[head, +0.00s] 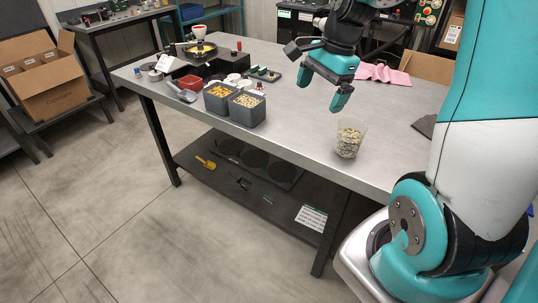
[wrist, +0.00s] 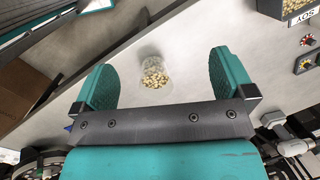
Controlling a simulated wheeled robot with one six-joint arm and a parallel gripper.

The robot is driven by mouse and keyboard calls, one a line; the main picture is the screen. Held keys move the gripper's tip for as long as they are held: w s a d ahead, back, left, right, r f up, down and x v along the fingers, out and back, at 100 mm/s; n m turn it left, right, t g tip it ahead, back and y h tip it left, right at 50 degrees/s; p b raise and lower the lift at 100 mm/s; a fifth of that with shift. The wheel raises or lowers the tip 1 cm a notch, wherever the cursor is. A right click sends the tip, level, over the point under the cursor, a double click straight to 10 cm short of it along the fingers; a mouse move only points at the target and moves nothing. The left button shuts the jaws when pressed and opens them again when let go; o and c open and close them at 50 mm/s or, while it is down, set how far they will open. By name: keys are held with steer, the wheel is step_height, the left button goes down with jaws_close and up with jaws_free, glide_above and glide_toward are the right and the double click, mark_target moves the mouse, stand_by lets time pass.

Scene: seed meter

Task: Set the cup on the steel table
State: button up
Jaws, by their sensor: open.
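The cup (head: 349,138) is clear and holds pale seeds. It stands upright on the steel table (head: 310,118), near the front edge at the right. My gripper (head: 322,91) is open and empty, above and to the left of the cup in the head view, apart from it. In the wrist view the cup (wrist: 155,74) shows in the gap between the two teal fingers of my gripper (wrist: 160,85), beyond them. Nothing is between the fingers themselves.
Two grey bins (head: 246,107) of seeds, a metal scoop (head: 182,92) and a black seed meter (head: 198,55) stand on the left part of the table. A pink cloth (head: 384,75) lies at the back right. The tabletop around the cup is clear.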

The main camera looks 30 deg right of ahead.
steer(key=s+a+r+n+y, duration=0.1)
steer(key=s+a+r+n, duration=0.15)
steer(key=a+n, duration=0.45)
steer(key=s+a+r+n, duration=0.1)
steer(key=s+a+n, duration=0.25)
steer(key=a, duration=0.45)
steer(key=s+a+n+g+y, duration=0.1)
steer(key=s+a+n, duration=0.9)
steer(key=n, duration=0.4)
steer(key=shift+s+a+r, duration=0.25)
steer(key=shift+r, duration=0.05)
